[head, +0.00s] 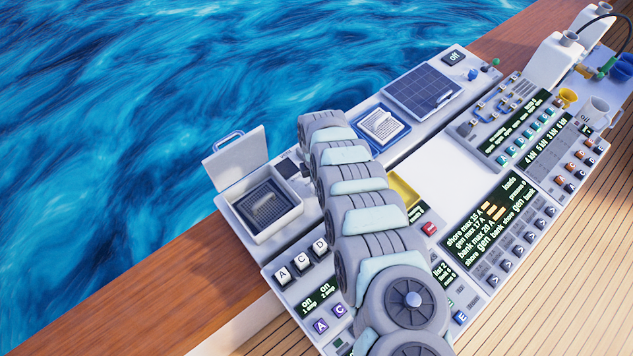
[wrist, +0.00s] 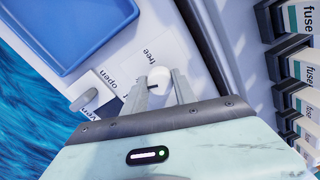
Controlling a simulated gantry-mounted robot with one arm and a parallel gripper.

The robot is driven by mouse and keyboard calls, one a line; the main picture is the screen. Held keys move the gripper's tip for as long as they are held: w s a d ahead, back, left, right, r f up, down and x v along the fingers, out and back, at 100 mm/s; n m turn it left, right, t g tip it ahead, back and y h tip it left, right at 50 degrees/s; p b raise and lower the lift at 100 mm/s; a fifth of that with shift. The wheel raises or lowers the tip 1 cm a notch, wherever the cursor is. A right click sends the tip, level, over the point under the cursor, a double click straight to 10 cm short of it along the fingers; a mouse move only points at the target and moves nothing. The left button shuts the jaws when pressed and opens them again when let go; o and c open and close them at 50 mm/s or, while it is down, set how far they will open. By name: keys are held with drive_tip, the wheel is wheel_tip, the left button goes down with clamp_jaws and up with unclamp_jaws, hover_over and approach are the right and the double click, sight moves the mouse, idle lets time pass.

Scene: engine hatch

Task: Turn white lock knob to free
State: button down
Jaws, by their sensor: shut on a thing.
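In the wrist view, the white lock knob (wrist: 160,75) is a small round white piece with a short dark mark on its side. My gripper (wrist: 161,88) has its two grey fingers on either side of the knob and is shut on it. The word "free" (wrist: 149,54) is printed on the white panel just beyond the knob. The word "open" (wrist: 107,76) is printed to its left. In the head view, my arm covers the knob and my fingertips. The knob's exact pointing direction is hard to tell.
A blue tray (wrist: 75,30) lies at the upper left in the wrist view, beside a small grey lever (wrist: 88,98). A row of fuses (wrist: 300,65) stands at the right. In the head view, an open white box (head: 287,222) with a raised lid (head: 236,160) stands left of my arm.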

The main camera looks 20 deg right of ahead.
drive_tip(key=m, duration=0.3)
drive_tip(key=shift+r+m+p, duration=0.1)
drive_tip(key=shift+m+p, duration=0.25)
drive_tip(key=shift+m, duration=0.05)
drive_tip(key=m, duration=0.3)
drive_tip(key=shift+m, duration=0.3)
drive_tip(key=m, duration=0.6)
drive_tip(key=shift+m+p, duration=0.3)
drive_tip(key=c, duration=1)
unclamp_jaws()
